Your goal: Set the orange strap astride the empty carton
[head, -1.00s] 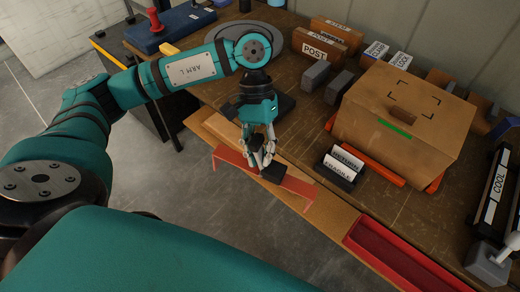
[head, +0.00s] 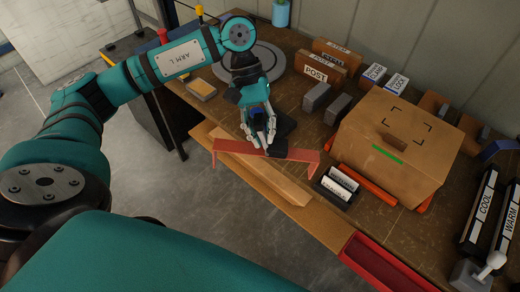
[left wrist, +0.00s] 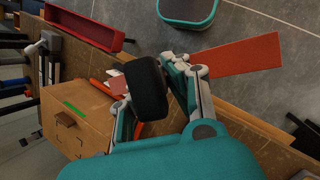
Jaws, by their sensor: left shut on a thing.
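The orange strap (head: 300,154), a red-orange bridge shape with a bent-down leg at each end, hangs from my left gripper (head: 262,143). The gripper is shut on its black grip block, which fills the jaws in the left wrist view (left wrist: 146,88). One flat end of the strap (left wrist: 245,55) sticks out past a finger there. The strap is above the bench's front edge, left of and apart from the carton (head: 375,155). The carton is a closed brown box with green tape and a brown piece on top; its inside is hidden. My right gripper is out of view.
Two label cards in a black holder (head: 335,187) stand between strap and carton. Orange-red rails (head: 366,187) lie along the carton's foot. A red tray (head: 380,262) is at the front edge. Grey blocks (head: 336,108) and a POST box (head: 316,72) stand behind.

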